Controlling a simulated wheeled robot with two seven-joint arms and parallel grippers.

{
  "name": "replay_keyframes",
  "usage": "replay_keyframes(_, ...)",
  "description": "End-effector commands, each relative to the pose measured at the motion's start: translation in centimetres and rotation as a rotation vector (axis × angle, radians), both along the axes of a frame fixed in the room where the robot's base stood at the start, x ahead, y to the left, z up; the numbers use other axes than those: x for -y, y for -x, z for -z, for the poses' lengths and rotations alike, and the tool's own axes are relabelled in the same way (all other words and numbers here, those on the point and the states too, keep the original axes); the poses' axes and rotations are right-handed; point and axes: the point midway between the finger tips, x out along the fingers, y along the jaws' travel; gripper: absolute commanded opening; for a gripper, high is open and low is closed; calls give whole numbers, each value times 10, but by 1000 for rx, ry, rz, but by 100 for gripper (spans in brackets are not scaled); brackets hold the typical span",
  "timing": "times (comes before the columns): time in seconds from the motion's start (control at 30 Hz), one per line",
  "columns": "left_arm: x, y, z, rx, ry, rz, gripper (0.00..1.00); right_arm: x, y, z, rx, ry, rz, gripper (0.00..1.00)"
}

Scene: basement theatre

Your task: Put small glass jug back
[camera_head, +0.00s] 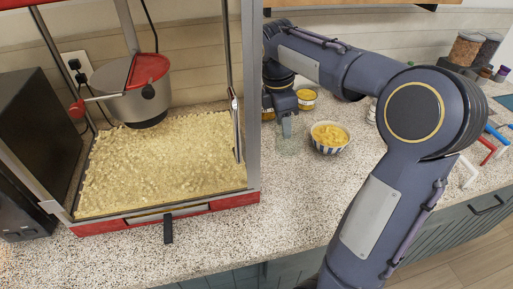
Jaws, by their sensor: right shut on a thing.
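My right gripper (287,122) reaches down at the back of the counter, just right of the popcorn machine. It is shut on the small glass jug (291,143), which is clear and hard to make out against the speckled counter. The jug is below the fingers, left of a striped bowl. I cannot tell whether its base touches the counter. My left gripper is not in view.
The striped bowl (329,147) holds yellow food. A jar (306,102) with yellow contents stands behind. The red-framed popcorn machine (253,150) fills the left. The counter (270,235) is clear in front. Coloured pipe-like pieces (488,150) lie far right.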

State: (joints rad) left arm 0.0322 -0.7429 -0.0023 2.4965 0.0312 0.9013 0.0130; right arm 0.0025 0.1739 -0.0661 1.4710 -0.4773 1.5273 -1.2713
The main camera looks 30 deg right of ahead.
Motion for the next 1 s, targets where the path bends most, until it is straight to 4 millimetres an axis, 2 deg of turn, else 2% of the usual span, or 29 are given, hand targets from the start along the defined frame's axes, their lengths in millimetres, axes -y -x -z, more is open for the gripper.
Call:
replay_keyframes(0.33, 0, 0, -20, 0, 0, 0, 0, 34, -76, 35, -4, 1, 1, 2)
replay_keyframes(0.5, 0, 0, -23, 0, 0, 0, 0, 44, -99, 68, -3, 1, 0, 2)
replay_keyframes(0.87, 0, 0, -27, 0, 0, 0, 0, 52, -118, 94, -3, 1, -1, 2)
replay_keyframes(1.0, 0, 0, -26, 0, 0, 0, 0, 53, -119, 116, -3, 0, -2, 2)
